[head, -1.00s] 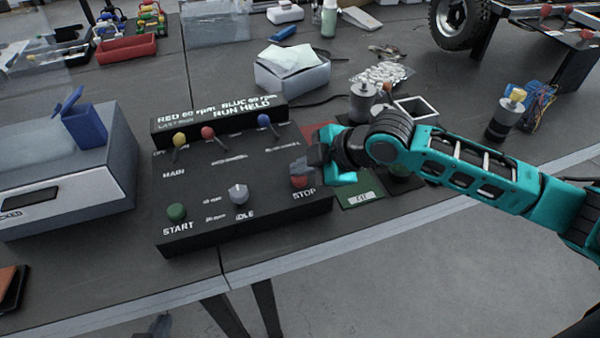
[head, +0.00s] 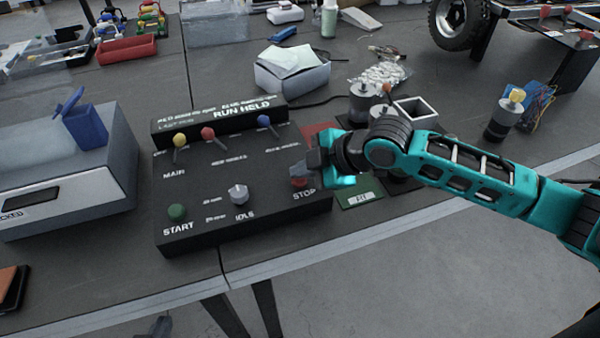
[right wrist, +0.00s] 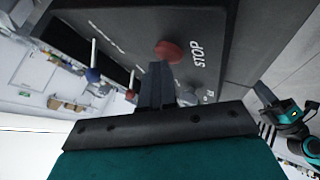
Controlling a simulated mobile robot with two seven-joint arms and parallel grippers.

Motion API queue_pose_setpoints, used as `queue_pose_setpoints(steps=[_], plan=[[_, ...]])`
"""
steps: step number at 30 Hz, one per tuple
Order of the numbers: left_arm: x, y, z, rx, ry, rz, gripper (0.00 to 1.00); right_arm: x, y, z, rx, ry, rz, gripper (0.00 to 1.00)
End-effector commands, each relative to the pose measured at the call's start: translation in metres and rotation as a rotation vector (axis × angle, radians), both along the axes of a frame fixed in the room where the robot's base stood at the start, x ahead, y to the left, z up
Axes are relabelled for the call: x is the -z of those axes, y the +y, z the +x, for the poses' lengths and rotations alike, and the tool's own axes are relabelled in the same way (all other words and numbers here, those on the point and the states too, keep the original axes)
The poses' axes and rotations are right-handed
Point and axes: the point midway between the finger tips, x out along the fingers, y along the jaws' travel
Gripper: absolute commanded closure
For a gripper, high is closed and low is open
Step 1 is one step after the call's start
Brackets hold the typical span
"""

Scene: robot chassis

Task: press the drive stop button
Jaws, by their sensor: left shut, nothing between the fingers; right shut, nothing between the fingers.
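The black control box (head: 215,225) stands on the bench in the head view. Its red STOP button (head: 299,183) is at the right front and also shows in the right wrist view (right wrist: 169,51). My right gripper (head: 300,170) is shut and empty, its fingertips right at the STOP button and partly covering it in the head view. In the right wrist view the fingertips (right wrist: 156,80) reach the button's edge; I cannot tell whether they touch it. The display (head: 240,106) reads RUN HELD. My left gripper (head: 158,326) is shut, at the bottom edge, low beside the bench.
The box also carries a green START button (head: 176,212), a grey knob (head: 238,194) and yellow, red and blue levers (head: 264,121). A grey machine (head: 70,180) stands to the left. A green card (head: 357,193) and motors (head: 367,100) lie right of the box.

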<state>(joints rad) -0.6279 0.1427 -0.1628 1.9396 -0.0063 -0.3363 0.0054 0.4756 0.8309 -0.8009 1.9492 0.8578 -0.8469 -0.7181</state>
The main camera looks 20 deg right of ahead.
Motion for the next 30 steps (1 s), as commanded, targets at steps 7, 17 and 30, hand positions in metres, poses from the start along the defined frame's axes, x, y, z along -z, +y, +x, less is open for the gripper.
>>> queue_pose_setpoints(steps=[7,17,30], plan=[[0.0,0.0,0.0,0.0,-0.001,0.0,1.0,0.004,-0.001,-0.002,0.001,0.01,-0.006,1.0],[-0.016,0.0,0.002,0.0,-0.006,0.0,1.0,-0.003,-0.002,-0.003,0.001,0.012,-0.007,1.0],[-0.025,0.0,0.003,0.0,-0.008,0.0,1.0,-0.012,-0.001,-0.002,0.001,0.008,-0.005,1.0]])
